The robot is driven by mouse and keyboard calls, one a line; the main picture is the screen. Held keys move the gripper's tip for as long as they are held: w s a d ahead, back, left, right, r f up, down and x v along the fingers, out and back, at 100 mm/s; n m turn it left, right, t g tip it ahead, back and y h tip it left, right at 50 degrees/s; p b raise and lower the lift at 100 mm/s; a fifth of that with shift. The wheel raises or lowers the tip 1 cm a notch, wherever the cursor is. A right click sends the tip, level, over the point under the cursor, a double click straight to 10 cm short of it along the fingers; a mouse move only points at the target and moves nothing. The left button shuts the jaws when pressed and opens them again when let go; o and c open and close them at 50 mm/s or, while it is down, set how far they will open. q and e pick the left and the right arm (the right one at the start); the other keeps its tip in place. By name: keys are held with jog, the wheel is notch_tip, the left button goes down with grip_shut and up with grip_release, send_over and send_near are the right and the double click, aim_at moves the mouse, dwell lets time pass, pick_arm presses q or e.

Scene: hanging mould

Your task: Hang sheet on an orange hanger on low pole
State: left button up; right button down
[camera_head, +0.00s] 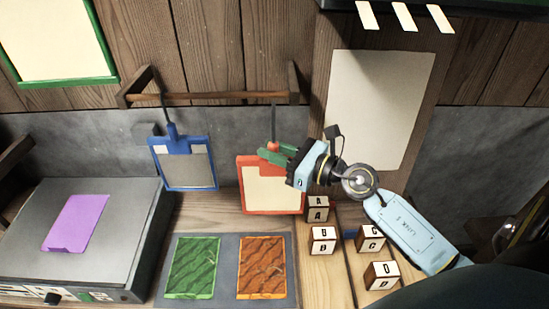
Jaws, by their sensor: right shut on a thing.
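The orange hanger (242,189) is a frame with a cream panel, upright in front of the back wall. My right gripper (274,155) is shut on its top part, with its fingers covering some of it. A dark hook (273,120) rises from behind the gripper to the wooden pole (215,98); I cannot tell whether it rests on the pole. A blue hanger (185,146) hangs from the same pole to the left, with a grey panel. A purple sheet (76,222) lies flat on the grey machine (120,215). My left gripper is out of view.
A grey mat (229,268) holds a green textured sheet (194,266) and an orange textured sheet (262,266). Lettered blocks (322,241) stand to the right, below my right arm. A green-framed panel (62,38) is on the wall at upper left.

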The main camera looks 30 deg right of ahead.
jog(key=shift+w+d, duration=0.4)
jog(key=shift+w, duration=0.35)
jog(key=w+d+f+b, duration=0.1)
jog(key=w+d+b, duration=0.4)
jog(key=w, duration=0.3)
jog(key=shift+f+b, duration=0.25)
jog(key=shift+b, duration=0.6)
jog(key=shift+w, duration=0.1)
jog(key=c, duration=1.2)
grip_release()
